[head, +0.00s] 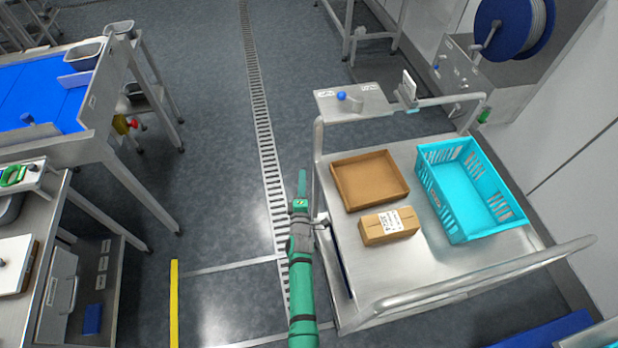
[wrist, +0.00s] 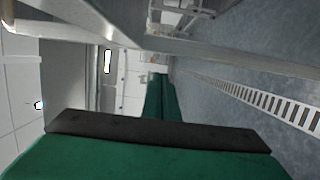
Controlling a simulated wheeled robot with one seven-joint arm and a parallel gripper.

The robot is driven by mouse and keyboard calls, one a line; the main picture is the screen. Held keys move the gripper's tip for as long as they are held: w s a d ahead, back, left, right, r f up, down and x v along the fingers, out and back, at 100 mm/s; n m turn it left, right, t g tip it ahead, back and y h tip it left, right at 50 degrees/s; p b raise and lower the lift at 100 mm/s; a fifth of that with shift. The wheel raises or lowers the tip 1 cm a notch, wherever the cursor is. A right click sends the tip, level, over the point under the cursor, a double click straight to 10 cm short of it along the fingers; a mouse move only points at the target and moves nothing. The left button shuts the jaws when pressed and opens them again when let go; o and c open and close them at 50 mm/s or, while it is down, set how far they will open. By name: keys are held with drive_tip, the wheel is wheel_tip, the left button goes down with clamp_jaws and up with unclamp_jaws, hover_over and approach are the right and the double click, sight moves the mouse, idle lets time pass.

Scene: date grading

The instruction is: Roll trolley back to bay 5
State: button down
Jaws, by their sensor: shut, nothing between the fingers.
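The steel trolley (head: 385,265) stands right of centre in the head view, with a tube rail at its far end and a tube handle (head: 480,278) at its near end. A shallow brown tray (head: 345,190), a taped cardboard box (head: 388,226) with a label and a turquoise crate (head: 455,222) rest on its top. My gripper (head: 302,180) is shut and empty beside the trolley's left edge; I cannot tell if it touches. In the wrist view its green fingers (wrist: 160,95) are together. No bay number is readable.
A drain grate (head: 262,130) runs along the floor left of the trolley. A yellow floor line (head: 174,305) and pale lines lie left of my arm. Work tables stand at the left. A hose reel (head: 515,25) and wall close off the right. The central aisle is clear.

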drive_tip(key=shift+w+d, duration=0.2)
drive_tip(key=shift+d, duration=1.05)
drive_tip(key=shift+w, duration=0.25)
